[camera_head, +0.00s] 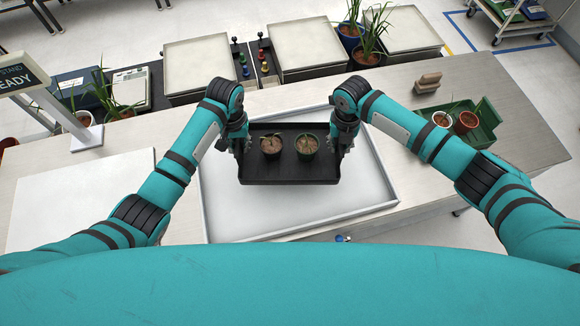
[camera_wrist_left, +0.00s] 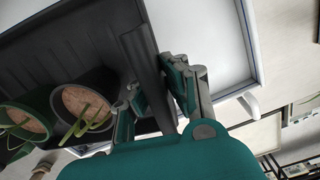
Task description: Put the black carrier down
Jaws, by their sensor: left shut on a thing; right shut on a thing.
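The black carrier (camera_head: 290,172) is a shallow tray with two potted plants in it, a dark pot (camera_head: 271,147) and a green pot (camera_head: 307,146). My left gripper (camera_head: 240,143) is shut on its left side wall, and my right gripper (camera_head: 341,141) is shut on its right side wall. In the left wrist view the fingers (camera_wrist_left: 155,92) close on the carrier's wall (camera_wrist_left: 144,62). The carrier is over a large white tray (camera_head: 300,215) with a raised rim. I cannot tell whether it touches the tray's floor.
A green crate (camera_head: 482,130) with pots stands at the right of the table. Wooden blocks (camera_head: 428,82) lie behind it. A display stand (camera_head: 85,132) and a white board (camera_head: 80,192) are at the left. Flat-topped units (camera_head: 305,50) line the back. The white tray's front is bare.

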